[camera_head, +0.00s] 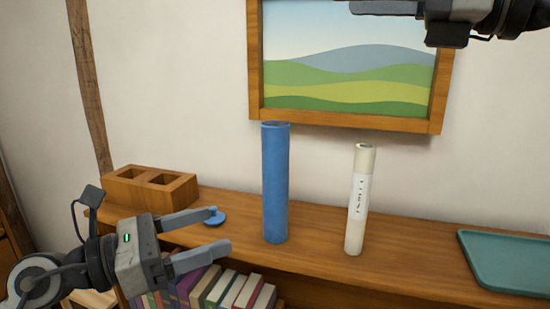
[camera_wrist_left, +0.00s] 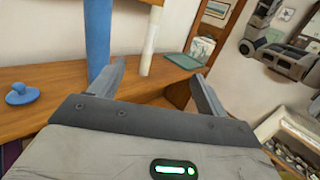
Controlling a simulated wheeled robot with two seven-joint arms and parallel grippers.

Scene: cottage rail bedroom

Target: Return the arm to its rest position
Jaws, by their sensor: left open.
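My left gripper (camera_head: 220,230) is open and empty in the head view, in front of the wooden shelf and left of the blue tube. Its two spread fingers also show in the left wrist view (camera_wrist_left: 157,71), with nothing between them. My right gripper (camera_head: 372,7) shows only in part at the top right of the head view, in front of the wall; its jaw state cannot be made out. A tall blue tube (camera_head: 275,185) stands upright on the shelf. A thinner white tube (camera_head: 360,200) with a label stands to its right.
A small blue lid (camera_head: 215,219) lies on the shelf (camera_head: 320,250), close behind the left fingertips in the picture. A wooden block with two openings (camera_head: 150,188) is at the left, a teal tray (camera_head: 510,262) at the right. Books (camera_head: 225,288) fill the space below. A framed picture (camera_head: 345,65) hangs above.

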